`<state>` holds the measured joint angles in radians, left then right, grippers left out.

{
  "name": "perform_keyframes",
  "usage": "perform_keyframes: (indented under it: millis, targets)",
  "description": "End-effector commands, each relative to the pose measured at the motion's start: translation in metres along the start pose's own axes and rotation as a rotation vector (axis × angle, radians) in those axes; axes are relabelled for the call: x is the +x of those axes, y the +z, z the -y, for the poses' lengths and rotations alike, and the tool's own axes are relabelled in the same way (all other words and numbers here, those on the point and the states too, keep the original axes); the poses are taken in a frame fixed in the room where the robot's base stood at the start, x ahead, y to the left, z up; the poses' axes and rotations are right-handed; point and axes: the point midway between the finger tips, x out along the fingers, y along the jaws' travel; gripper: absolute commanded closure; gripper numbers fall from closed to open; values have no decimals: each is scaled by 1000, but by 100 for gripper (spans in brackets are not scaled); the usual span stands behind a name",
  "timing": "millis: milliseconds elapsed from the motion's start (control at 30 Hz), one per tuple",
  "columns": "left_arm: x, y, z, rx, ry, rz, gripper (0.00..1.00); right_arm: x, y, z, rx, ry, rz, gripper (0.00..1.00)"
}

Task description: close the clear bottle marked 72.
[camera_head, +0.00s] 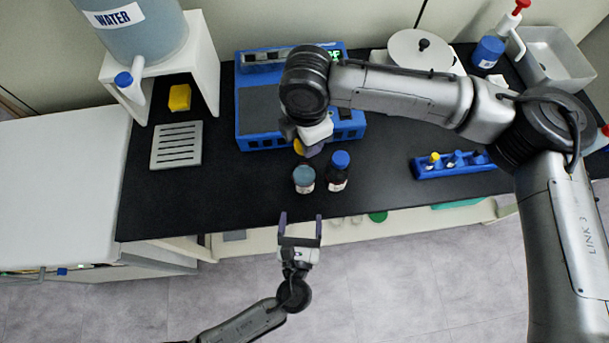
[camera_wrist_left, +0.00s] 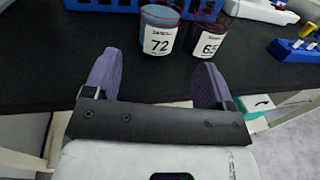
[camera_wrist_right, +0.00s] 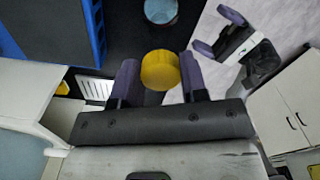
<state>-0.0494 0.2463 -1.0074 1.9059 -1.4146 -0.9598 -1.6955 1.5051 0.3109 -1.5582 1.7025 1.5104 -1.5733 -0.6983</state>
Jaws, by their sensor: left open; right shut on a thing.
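The clear bottle marked 72 (camera_head: 304,180) stands upright near the front edge of the black bench, with blue-grey contents and no cap on it. Its label reads 72 in the left wrist view (camera_wrist_left: 158,38), and its round top shows in the right wrist view (camera_wrist_right: 160,11). My right gripper (camera_head: 306,147) is shut on a yellow cap (camera_wrist_right: 160,70), held above and slightly behind the bottle, apart from it. My left gripper (camera_head: 300,226) is open and empty in front of the bench edge, its fingers pointing towards the bottle.
A dark bottle with a blue cap (camera_head: 339,172) stands close to the right of the clear bottle. A blue device (camera_head: 256,122) is behind. A blue rack (camera_head: 430,171) with caps is to the right, a grey slotted plate (camera_head: 176,146) to the left. The bench left of the bottles is clear.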

Motion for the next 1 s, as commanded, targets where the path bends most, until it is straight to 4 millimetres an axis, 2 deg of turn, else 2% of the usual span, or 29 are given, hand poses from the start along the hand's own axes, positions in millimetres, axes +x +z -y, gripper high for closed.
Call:
perform_keyframes:
  millis: [167, 333, 800, 1000]
  targets:
    - [0, 0, 0, -3, 1, -1, 23, 0, 0, 0, 1, 0, 0, 82]
    - [11, 0, 0, -3, 2, -1, 23, 0, 0, 0, 2, 0, 0, 82]
    - [85, 0, -1, -3, 3, -1, 23, 0, 0, 0, 3, 0, 0, 82]
    - [107, 0, 0, -3, 2, -2, 23, 0, 0, 0, 3, 0, 0, 82]
